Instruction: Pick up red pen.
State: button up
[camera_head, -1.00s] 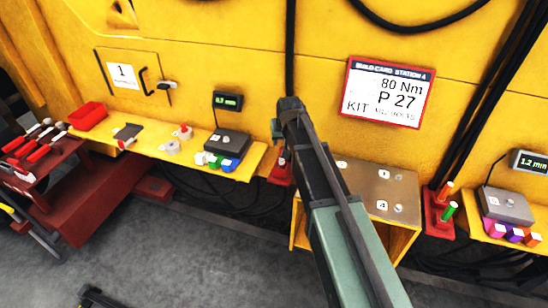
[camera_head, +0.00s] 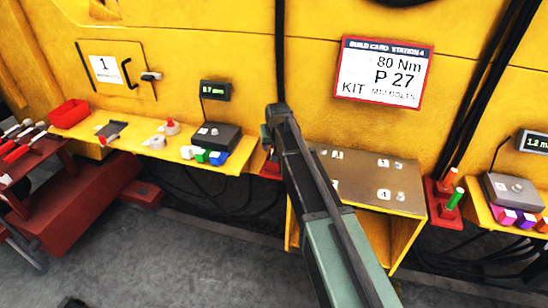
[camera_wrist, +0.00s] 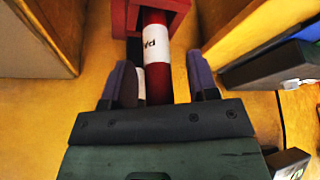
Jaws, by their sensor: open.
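In the wrist view, a dark red cylinder with a white lettered label (camera_wrist: 157,42) runs from a red block (camera_wrist: 180,6) at the top down between my fingers. I take it for the red pen, but its lower end is hidden by my gripper. My gripper (camera_wrist: 160,80) is open, with one purple-grey finger on each side of the cylinder. I cannot tell whether either finger touches it. In the head view, my arm hides most of this spot, and only part of a red block (camera_head: 268,170) shows at its left.
In the head view, a second red block (camera_head: 441,212) holds an orange-red capped stick (camera_head: 449,178) and a green one (camera_head: 454,199). A metal-topped stand (camera_head: 362,172) is right of my arm. Left, a yellow shelf (camera_head: 171,151) bears a grey box (camera_head: 215,137) and coloured cubes.

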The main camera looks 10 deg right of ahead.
jog(key=c, duration=1)
jog(key=shift+r, duration=0.15)
notch_tip(320, 180, up, 20)
jog(key=p, duration=2)
